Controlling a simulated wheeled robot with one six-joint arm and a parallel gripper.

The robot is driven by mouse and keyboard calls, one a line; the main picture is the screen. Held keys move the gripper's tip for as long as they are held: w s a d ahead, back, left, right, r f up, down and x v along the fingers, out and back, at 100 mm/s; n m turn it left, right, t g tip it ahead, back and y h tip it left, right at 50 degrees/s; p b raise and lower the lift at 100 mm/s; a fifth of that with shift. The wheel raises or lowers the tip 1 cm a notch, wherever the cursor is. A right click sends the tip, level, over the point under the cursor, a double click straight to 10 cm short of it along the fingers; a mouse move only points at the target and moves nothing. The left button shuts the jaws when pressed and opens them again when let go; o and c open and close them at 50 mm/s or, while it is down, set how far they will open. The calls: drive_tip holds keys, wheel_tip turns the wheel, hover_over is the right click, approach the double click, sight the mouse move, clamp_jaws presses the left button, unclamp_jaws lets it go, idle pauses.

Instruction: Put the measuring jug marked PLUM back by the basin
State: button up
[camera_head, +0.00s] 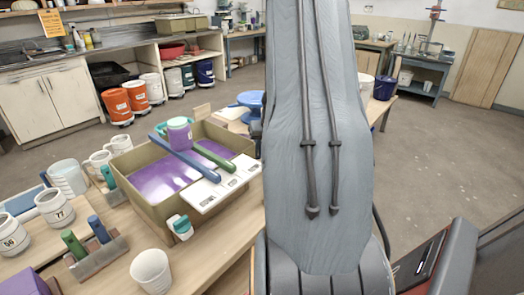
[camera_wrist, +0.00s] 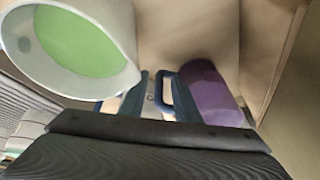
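A tan basin (camera_head: 130,192) holding purple liquid stands on the wooden bench in the head view. My arm hides the gripper in the head view.
A white container with green contents (camera_wrist: 80,42) is close at upper left in the wrist view. White jugs (camera_head: 68,177), labelled pots (camera_head: 55,208) and a white cup (camera_head: 151,270) crowd the bench's left. A blue bucket (camera_head: 384,88) stands right of my arm. Open floor lies beyond.

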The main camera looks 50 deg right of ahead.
drive_tip(key=b+v, duration=0.1)
drive_tip(key=v, duration=1.1)
